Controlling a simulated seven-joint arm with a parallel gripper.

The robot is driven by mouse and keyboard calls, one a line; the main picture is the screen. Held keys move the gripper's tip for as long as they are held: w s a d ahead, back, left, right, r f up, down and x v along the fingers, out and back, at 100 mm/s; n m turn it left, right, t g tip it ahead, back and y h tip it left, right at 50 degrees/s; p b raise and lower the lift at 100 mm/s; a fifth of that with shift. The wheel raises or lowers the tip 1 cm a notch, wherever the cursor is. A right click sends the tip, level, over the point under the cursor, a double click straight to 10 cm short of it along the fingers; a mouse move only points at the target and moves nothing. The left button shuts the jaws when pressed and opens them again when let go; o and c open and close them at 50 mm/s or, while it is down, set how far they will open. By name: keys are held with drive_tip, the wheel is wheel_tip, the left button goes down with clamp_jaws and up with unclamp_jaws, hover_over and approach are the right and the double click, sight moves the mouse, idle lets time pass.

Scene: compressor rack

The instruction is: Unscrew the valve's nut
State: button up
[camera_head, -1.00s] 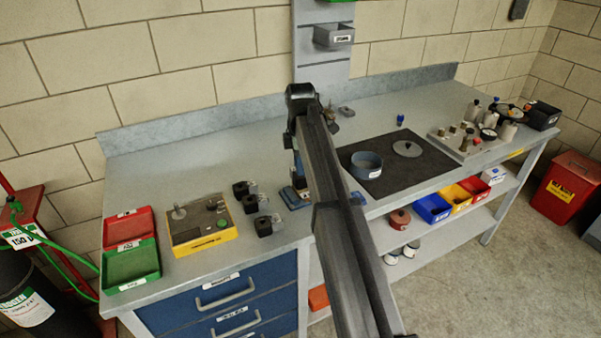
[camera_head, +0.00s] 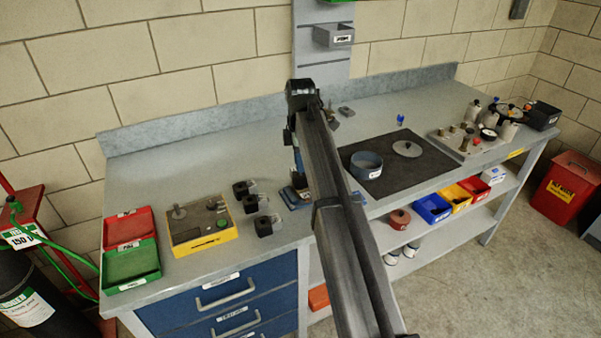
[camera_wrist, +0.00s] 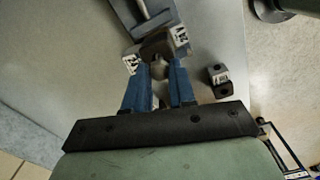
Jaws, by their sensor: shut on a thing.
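A blue vise with a pale bar (camera_wrist: 146,10) lies just beyond the fingertips. In the head view the vise (camera_head: 294,196) stands near the bench's front edge. My arm hides most of the gripper and the valve there. Whether the nut has turned cannot be told.
A black-and-white block (camera_wrist: 219,76) lies beside the fingers. Several small black blocks (camera_head: 264,226) stand left of the vise, with a yellow box (camera_head: 202,238) and red (camera_head: 128,228) and green (camera_head: 131,264) trays.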

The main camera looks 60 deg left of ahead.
drive_tip(key=shift+r, duration=1.65)
drive_tip(key=shift+d, duration=0.1)
